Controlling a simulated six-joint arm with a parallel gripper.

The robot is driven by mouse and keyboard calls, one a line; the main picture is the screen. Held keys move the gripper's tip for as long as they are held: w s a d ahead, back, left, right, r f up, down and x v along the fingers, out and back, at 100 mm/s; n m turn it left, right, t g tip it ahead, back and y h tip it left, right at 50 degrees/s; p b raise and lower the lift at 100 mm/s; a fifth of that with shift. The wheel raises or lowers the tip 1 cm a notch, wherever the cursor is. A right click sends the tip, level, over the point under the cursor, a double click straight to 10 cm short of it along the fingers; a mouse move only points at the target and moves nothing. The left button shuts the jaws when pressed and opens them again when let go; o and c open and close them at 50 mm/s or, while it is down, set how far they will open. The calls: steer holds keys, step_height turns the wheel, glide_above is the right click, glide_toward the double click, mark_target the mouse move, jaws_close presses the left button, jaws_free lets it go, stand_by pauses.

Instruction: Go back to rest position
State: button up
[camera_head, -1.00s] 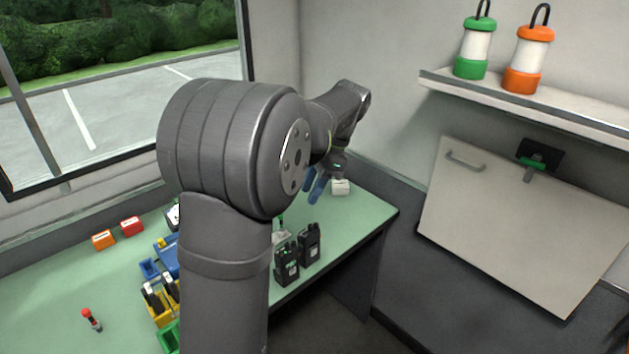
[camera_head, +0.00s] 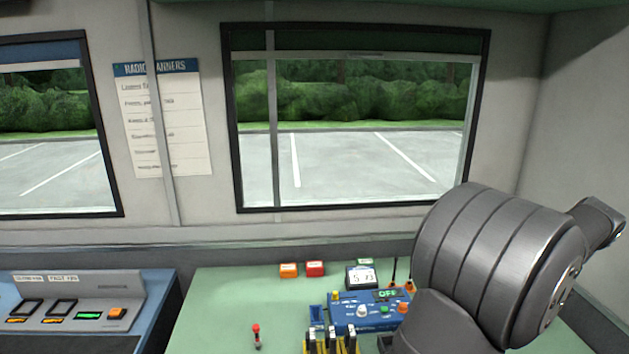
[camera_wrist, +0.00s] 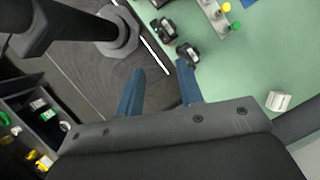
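My gripper (camera_wrist: 160,72) shows in the wrist view with its two blue fingers apart and nothing between them. It is over the gap between the dark floor and the green table (camera_wrist: 235,75). In the head view my grey arm fills the lower right, and my gripper is out of sight there. Two black handheld radios, one upper (camera_wrist: 163,28) and one lower (camera_wrist: 187,55), are on the table ahead of the fingers, apart from them. A small white box (camera_wrist: 277,101) sits to the right of the fingers.
On the green table (camera_head: 215,310) are an orange box (camera_head: 289,270), a red box (camera_head: 315,268), a blue device (camera_head: 352,313) reading OFF and a red-topped stick (camera_head: 256,335). A console (camera_head: 75,305) stands left. In the wrist view, a dark compartment (camera_wrist: 62,128) holds several small items.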

steer(key=x, duration=1.6)
steer(key=shift+a+f, duration=0.1)
steer(key=shift+a, duration=0.05)
